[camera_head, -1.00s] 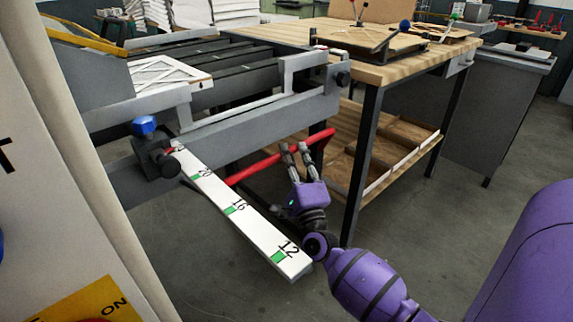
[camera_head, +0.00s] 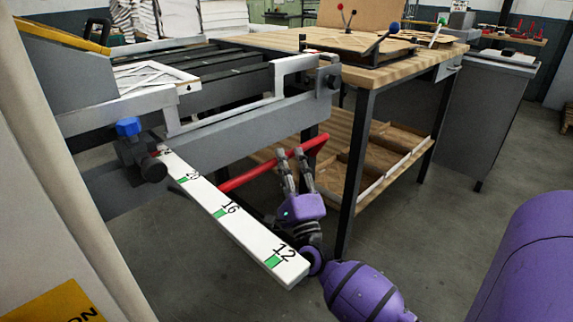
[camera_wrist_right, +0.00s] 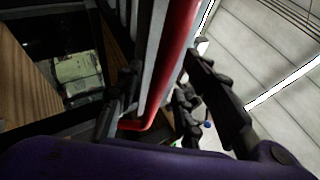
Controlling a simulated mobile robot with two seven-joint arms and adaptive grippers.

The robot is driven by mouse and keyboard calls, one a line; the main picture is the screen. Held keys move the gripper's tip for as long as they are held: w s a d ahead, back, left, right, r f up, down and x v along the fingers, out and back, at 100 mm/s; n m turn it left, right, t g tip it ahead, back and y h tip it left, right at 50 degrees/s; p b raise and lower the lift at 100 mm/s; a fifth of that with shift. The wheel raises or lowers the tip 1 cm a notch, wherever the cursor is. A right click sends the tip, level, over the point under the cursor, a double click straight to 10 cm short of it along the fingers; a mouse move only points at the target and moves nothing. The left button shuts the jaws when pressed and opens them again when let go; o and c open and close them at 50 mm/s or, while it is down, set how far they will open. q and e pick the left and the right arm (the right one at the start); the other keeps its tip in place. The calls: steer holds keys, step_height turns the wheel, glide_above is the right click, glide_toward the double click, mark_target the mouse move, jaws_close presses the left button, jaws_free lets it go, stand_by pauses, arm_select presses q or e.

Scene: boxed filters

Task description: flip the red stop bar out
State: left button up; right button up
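The red stop bar (camera_head: 262,172) is a thin red rod with a bent end, slanting up to the right below the grey frame rail. My right gripper (camera_head: 291,158) is at the bar from below, near its right part. In the right wrist view the bar (camera_wrist_right: 172,52) runs between my two fingers (camera_wrist_right: 165,88), which stand apart on either side of it with gaps. The gripper is open; contact with the bar cannot be told. The bar's left end is hidden behind the white scale. My left gripper is not in view.
A white numbered scale (camera_head: 225,210) juts toward me, close left of my right gripper, with a blue knob (camera_head: 128,126) at its far end. A grey rail (camera_head: 235,135) runs above the bar. A wooden workbench (camera_head: 350,75) with a lower shelf stands to the right.

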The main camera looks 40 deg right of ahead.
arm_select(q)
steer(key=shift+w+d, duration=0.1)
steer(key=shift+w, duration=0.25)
arm_select(e)
steer(key=v, duration=1.2)
